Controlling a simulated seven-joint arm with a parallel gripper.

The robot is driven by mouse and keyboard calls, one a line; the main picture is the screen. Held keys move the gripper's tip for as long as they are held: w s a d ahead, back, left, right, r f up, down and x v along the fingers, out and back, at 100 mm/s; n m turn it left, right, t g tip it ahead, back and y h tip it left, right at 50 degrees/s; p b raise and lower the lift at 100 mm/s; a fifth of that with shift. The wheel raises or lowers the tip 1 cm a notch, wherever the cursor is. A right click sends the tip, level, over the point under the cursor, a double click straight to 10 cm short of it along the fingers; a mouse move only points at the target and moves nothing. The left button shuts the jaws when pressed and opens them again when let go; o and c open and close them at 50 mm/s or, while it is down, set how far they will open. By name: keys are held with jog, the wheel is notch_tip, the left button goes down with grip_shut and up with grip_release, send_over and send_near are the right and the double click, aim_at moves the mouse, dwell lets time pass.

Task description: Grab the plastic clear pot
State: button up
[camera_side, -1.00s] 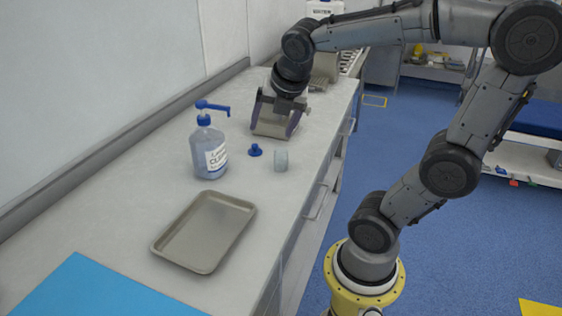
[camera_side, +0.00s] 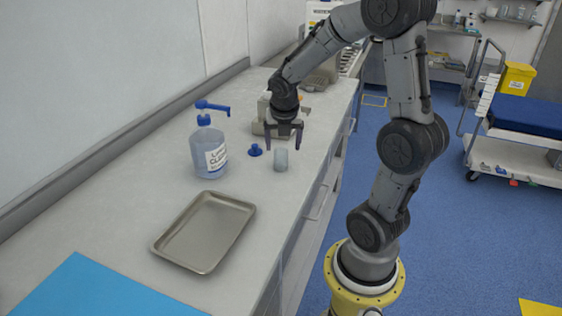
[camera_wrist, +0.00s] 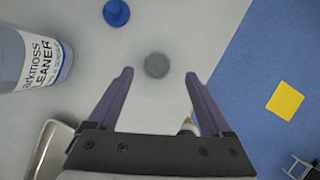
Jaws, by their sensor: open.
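The clear plastic pot (camera_side: 281,161) is a small translucent grey cylinder standing upright on the counter, near its right edge. In the wrist view the pot (camera_wrist: 157,65) appears from above as a small grey disc, centred just beyond the fingertips. My gripper (camera_side: 284,147) is open and empty, its two purple fingers pointing down just above and behind the pot in the side view. In the wrist view the open gripper (camera_wrist: 158,73) has the pot lined up between its fingers. I cannot tell the exact height gap.
A blue cap-like piece (camera_side: 255,150) lies just left of the pot. A cleaner bottle with a blue pump (camera_side: 209,152) stands further left. A metal tray (camera_side: 204,232) and a blue sheet (camera_side: 95,290) lie in front. A pale device (camera_side: 262,117) is behind my gripper.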

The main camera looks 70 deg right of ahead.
aim_at(281, 153)
jog(key=shift+w+x, duration=0.15)
jog(key=shift+x, duration=1.15)
jog(key=shift+w+x, duration=0.1)
jog(key=shift+x, duration=1.2)
jog(key=shift+a, duration=0.1)
grip_shut()
